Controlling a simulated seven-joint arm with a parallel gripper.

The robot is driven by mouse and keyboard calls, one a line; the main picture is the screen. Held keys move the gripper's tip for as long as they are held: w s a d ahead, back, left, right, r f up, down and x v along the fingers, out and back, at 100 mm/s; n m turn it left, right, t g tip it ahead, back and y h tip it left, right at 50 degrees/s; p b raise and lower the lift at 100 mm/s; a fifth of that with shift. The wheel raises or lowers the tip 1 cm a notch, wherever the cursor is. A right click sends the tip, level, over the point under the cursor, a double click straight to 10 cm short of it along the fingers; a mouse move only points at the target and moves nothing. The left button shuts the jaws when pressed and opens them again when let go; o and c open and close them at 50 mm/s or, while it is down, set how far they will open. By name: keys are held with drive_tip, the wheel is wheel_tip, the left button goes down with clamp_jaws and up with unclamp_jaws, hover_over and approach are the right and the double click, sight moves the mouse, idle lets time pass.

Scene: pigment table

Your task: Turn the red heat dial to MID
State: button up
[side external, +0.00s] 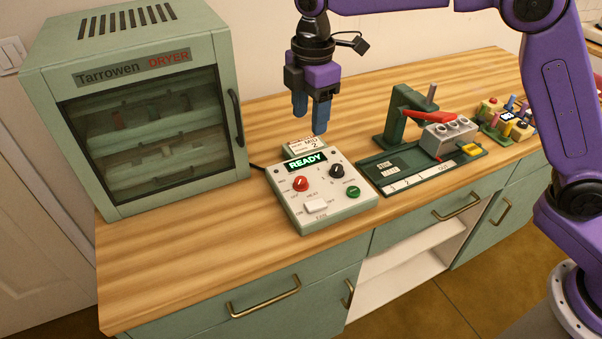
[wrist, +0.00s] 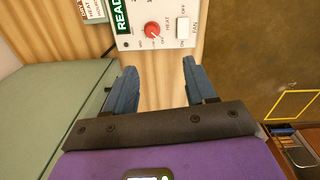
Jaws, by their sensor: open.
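The red heat dial (side external: 300,184) is on the left part of the control box (side external: 333,217), below a lit display (side external: 307,162) that reads READY. The dial (wrist: 152,30) also shows near the top of the wrist view, with HEAT printed beside it; its exact setting is too small to tell. My gripper (side external: 310,115) is open and empty, pointing down, above and behind the box. In the wrist view my blue fingers (wrist: 158,75) are apart with bare table between them, and the dial lies beyond their tips, not touched.
A black knob (side external: 337,171), a green button (side external: 354,192) and a white FAN switch (side external: 316,205) share the panel. A card (side external: 304,146) stands behind the box. The dryer (side external: 150,110) stands left; a green press (side external: 400,125) stands right. The front table strip is clear.

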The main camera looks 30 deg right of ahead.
drive_tip(key=w, duration=0.2)
approach(301, 179)
wheel_tip(301, 179, down, 8)
drive_tip(key=shift+w+f, duration=0.1)
drive_tip(key=shift+f, duration=0.05)
idle(0.4)
clamp_jaws()
